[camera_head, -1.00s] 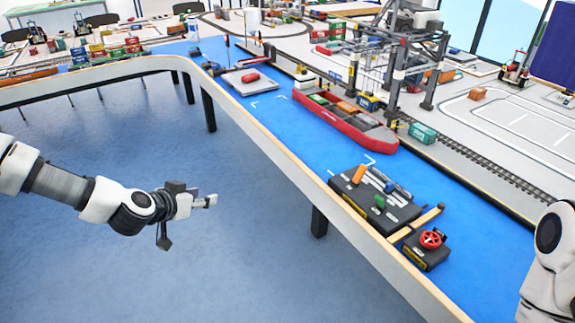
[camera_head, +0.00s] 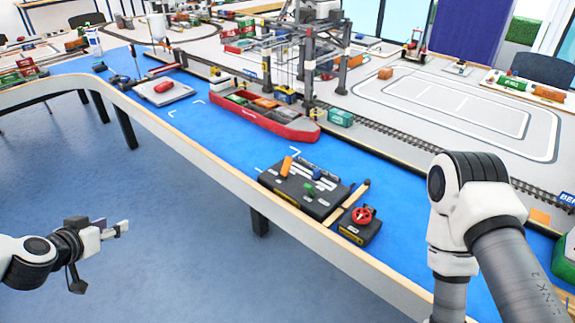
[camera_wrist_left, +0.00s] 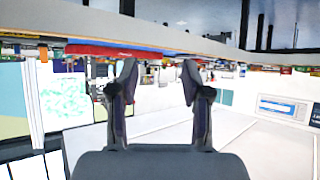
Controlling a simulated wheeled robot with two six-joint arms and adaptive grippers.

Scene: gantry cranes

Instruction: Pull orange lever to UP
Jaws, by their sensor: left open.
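The orange lever (camera_head: 287,165) stands tilted on the left part of a black control box (camera_head: 325,207) on the blue table. A green lever (camera_head: 309,189) is on the same box, to the right of the orange one. My left gripper (camera_head: 122,228) is off the table over the blue floor, well to the left of the box. In the left wrist view its two fingers (camera_wrist_left: 158,85) are apart with nothing between them. My right arm shows at the right, but its gripper is out of view.
A smaller box with a red valve wheel (camera_head: 363,214) stands right of the control box, with a wooden bar (camera_head: 352,195) between them. A red ship (camera_head: 270,121) and a gantry crane (camera_head: 305,60) are behind. The table's wooden edge (camera_head: 230,182) runs between my left gripper and the box.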

